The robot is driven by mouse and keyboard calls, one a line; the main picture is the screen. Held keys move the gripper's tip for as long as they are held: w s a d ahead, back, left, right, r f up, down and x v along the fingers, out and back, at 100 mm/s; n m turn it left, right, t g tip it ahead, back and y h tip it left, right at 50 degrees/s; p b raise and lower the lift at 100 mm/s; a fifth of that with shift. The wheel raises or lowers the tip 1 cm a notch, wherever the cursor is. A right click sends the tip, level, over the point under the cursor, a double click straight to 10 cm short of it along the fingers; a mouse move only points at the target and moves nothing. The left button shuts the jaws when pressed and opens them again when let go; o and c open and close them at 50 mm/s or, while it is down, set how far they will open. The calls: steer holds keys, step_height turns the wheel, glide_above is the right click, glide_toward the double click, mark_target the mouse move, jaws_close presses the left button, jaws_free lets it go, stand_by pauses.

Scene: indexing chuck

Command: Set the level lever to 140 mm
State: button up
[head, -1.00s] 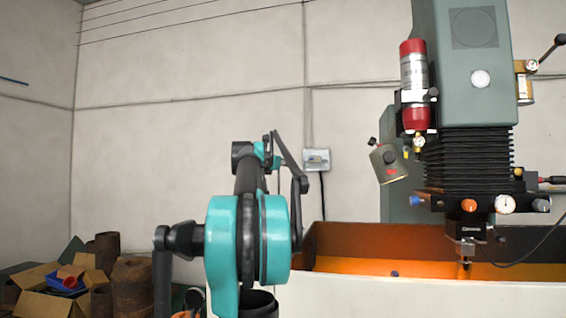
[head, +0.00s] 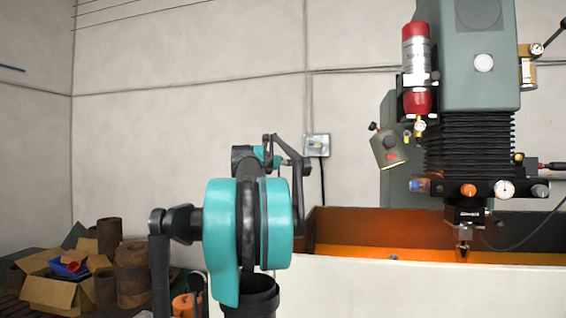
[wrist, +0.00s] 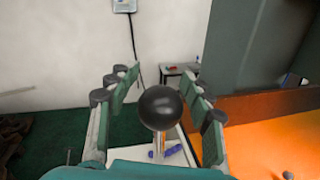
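In the wrist view a black ball knob (wrist: 160,107) stands on a short pale stem, which I take to be the level lever. Clear gaps show between the knob and both fingers, and I see no contact. The lower part of the stem is partly hidden by the teal gripper body. No scale reading is legible. In the head view my arm hides the knob and most of the gripper.
The green machine head (head: 465,55) with a red-and-silver cylinder (head: 416,65) stands at right above an orange-lined tank (head: 340,220). A wall box (head: 317,145) hangs behind. Cardboard boxes (head: 55,290) and rusty cylinders (head: 130,270) lie at lower left.

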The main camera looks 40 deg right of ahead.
steer(key=v, duration=1.2)
stand_by(0.5)
